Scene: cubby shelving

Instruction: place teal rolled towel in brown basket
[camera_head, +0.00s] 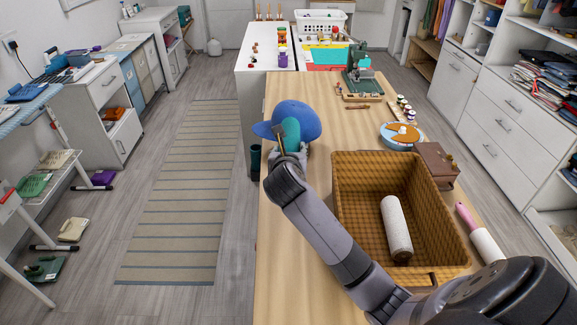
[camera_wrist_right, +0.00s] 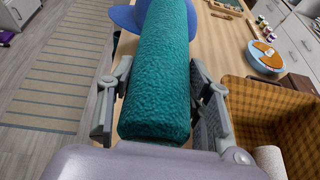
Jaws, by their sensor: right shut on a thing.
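The teal rolled towel (camera_head: 291,131) is held upright in my right gripper (camera_head: 288,152), above the table's left side and in front of a blue cap. In the right wrist view, the towel (camera_wrist_right: 160,70) fills the space between the two fingers of the gripper (camera_wrist_right: 162,103). The brown basket (camera_head: 349,205) stands on the table to the right of the towel. Its near-left corner is partly behind my right arm. It also shows at the right of the right wrist view (camera_wrist_right: 245,92). My left gripper is not in view.
A white roll (camera_head: 396,226) lies inside the basket. The blue cap (camera_head: 296,118) sits behind the towel. A brown box (camera_head: 437,163), a blue round container (camera_head: 400,136) and a pink-and-white roller (camera_head: 480,233) flank the basket. A green sewing machine (camera_head: 362,75) stands farther back.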

